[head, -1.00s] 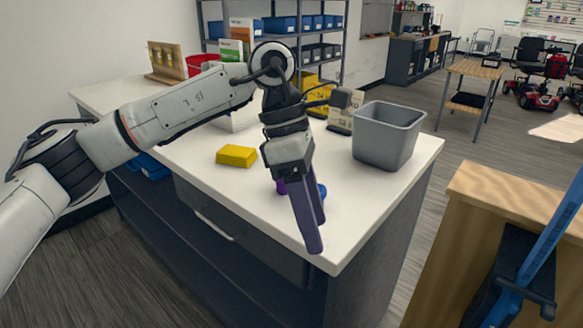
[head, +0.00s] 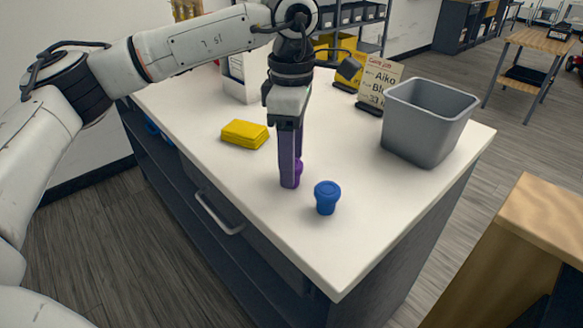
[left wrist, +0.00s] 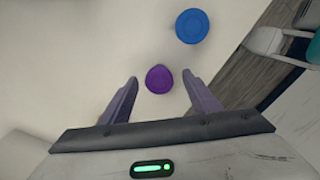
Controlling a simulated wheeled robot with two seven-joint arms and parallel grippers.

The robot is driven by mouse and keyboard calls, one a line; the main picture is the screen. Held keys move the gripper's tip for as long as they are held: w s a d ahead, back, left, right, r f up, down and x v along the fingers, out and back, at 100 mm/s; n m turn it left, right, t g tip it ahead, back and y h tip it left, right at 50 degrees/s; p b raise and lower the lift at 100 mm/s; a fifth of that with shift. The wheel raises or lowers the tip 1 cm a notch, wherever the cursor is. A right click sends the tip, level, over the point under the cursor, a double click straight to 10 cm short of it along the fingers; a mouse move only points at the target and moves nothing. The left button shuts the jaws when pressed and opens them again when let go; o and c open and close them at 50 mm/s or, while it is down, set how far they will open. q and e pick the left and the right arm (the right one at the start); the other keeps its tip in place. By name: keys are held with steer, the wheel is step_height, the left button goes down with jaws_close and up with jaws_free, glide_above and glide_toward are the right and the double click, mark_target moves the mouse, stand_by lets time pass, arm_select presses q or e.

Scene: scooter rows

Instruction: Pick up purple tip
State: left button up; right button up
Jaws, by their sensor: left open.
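The purple tip (left wrist: 159,79) is a small round piece standing on the white counter. In the left wrist view it lies between the two open fingers of my left gripper (left wrist: 159,95), with a gap on both sides. In the head view my left gripper (head: 291,170) points down at the counter. Its fingers hide most of the purple tip (head: 299,167), which shows only at their right edge. A blue tip (head: 327,197) stands to the right and nearer the counter's front corner; it also shows in the left wrist view (left wrist: 192,26). My right gripper is not in view.
A yellow block (head: 245,134) lies left of the gripper on the counter (head: 350,262). A grey bin (head: 425,120) stands at the right, with small signs (head: 378,82) behind it. The counter's front edge is close by.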

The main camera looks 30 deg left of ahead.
arm_select(q)
steer(key=shift+a+f, duration=0.1)
steer(key=shift+f, duration=1.3)
steer(key=c, duration=1.1)
